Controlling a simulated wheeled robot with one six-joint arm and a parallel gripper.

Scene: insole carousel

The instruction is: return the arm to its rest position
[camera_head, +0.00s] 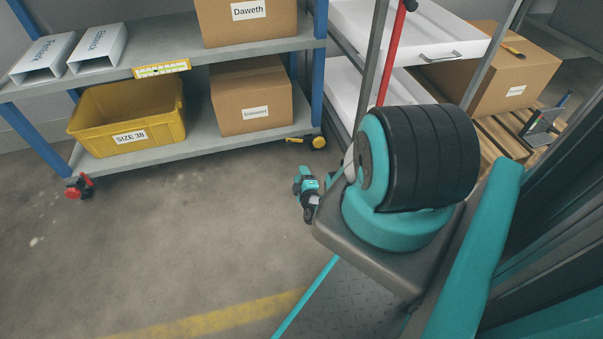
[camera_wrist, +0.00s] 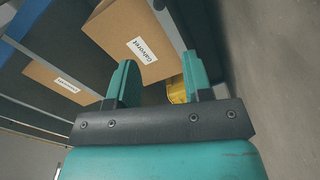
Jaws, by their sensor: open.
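My gripper (camera_wrist: 159,85) shows in the wrist view with its two teal fingers apart and nothing between them. Past the fingers are a cardboard box and a bit of yellow. In the head view, my arm's large teal and black joint fills the middle right. A small teal and dark part of my arm (camera_head: 308,187) shows just left of it, above the floor. The fingertips cannot be made out in the head view.
A blue-framed shelf (camera_head: 228,50) holds a yellow bin (camera_head: 90,122) marked SIZE 38 and a cardboard box (camera_head: 232,100) below. White drawers (camera_head: 400,28) and a cardboard box (camera_head: 512,72) stand at right. In the wrist view a cardboard box (camera_wrist: 120,32) is close. Floor at left is clear.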

